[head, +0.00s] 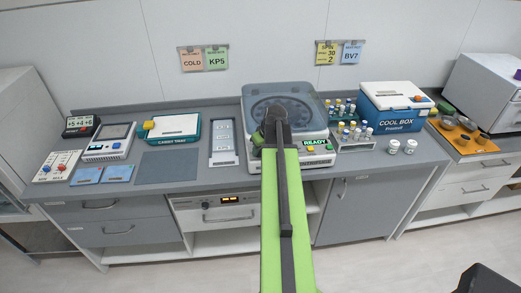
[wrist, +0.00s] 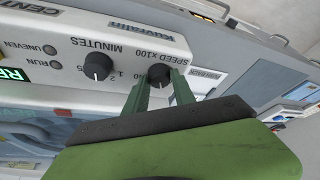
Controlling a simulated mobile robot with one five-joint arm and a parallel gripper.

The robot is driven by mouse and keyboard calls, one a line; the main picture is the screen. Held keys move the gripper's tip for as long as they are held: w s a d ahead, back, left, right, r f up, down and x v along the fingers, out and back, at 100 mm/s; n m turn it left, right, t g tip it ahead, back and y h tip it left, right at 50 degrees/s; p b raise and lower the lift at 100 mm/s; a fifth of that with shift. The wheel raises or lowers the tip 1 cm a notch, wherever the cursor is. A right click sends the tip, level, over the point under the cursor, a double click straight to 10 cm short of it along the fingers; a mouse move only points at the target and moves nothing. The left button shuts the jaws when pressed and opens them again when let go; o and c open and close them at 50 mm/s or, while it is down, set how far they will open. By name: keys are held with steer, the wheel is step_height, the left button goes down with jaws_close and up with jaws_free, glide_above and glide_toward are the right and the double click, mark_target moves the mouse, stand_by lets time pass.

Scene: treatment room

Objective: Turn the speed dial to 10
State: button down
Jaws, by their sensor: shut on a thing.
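The speed dial (wrist: 158,75) is a black round knob under the label SPEED x100, on the white front panel of the centrifuge (wrist: 135,35). The wrist view shows that panel upside down. My gripper (wrist: 161,88) has its two green fingers on either side of the knob, shut on it. The dial's pointer setting cannot be read, since the fingers cover part of its scale. In the head view the centrifuge (head: 254,161) stands on the counter with its translucent lid down, and my arm hides the dial.
A second black knob, the minutes dial (wrist: 97,66), sits close beside the speed dial. A green READY display (head: 314,142) is at the centrifuge's front right. Cards (head: 327,54) hang on the wall.

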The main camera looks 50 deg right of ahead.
steer(key=shift+d, duration=0.1)
steer(key=n+y, duration=0.1)
steer(key=n, duration=0.3)
steer(key=shift+d+n+y, duration=0.15)
steer(key=shift+n+y, duration=0.15)
steer(key=shift+y, duration=0.1)
steer(key=shift+n+g+y, duration=0.3)
steer(key=shift+n+y, duration=0.2)
steer(key=shift+n, duration=1)
steer(key=c, duration=1.1)
jaws_free()
steer(key=shift+o, duration=0.2)
